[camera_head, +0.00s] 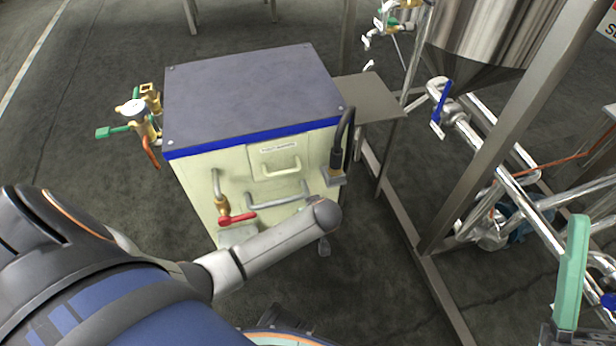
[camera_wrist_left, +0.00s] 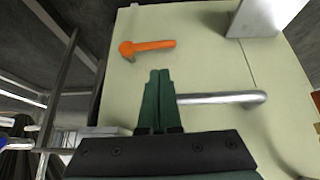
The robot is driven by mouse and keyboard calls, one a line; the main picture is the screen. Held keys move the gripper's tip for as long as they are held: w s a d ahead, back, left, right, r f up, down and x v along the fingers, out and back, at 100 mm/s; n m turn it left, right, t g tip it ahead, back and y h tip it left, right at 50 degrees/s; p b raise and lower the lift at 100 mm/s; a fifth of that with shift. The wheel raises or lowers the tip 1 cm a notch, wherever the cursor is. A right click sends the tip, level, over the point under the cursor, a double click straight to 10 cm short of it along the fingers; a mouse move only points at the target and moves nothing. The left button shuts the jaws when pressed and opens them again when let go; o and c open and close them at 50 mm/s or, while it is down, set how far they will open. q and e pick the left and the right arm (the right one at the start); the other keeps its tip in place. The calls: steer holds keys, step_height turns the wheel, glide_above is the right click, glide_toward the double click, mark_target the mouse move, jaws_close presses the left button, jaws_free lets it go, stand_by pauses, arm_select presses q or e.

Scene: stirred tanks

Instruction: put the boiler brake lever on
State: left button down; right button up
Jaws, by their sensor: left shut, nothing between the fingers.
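The boiler is a cream cabinet with a grey top (camera_head: 250,95) and a blue edge band. In the left wrist view its cream front (camera_wrist_left: 205,60) carries an orange lever (camera_wrist_left: 148,46), which appears to be the brake lever. The lever lies nearly horizontal, its round pivot end at the left. I cannot make it out in the head view, where my left arm covers part of the front. My left gripper (camera_wrist_left: 158,76) is shut and empty, its green fingertips just below the lever in the picture, apart from it. My right gripper shows only one green finger (camera_head: 572,270) at the lower right.
A grey bar handle (camera_wrist_left: 222,98) is just right of my left fingertips. A red-handled valve (camera_head: 238,218) and a drawer handle (camera_head: 282,168) are on the boiler front. A metal frame (camera_head: 500,120) and pipes stand right.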

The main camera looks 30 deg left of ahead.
arm_select(q)
steer(key=b+x, duration=0.5)
steer(key=x, duration=0.4)
arm_select(e)
step_height(320, 180, down, 6)
steer(key=shift+w+a+f+g, duration=0.2)
steer(key=shift+a+f+g, duration=0.1)
steer(key=shift+a, duration=0.15)
steer(key=shift+r, duration=0.2)
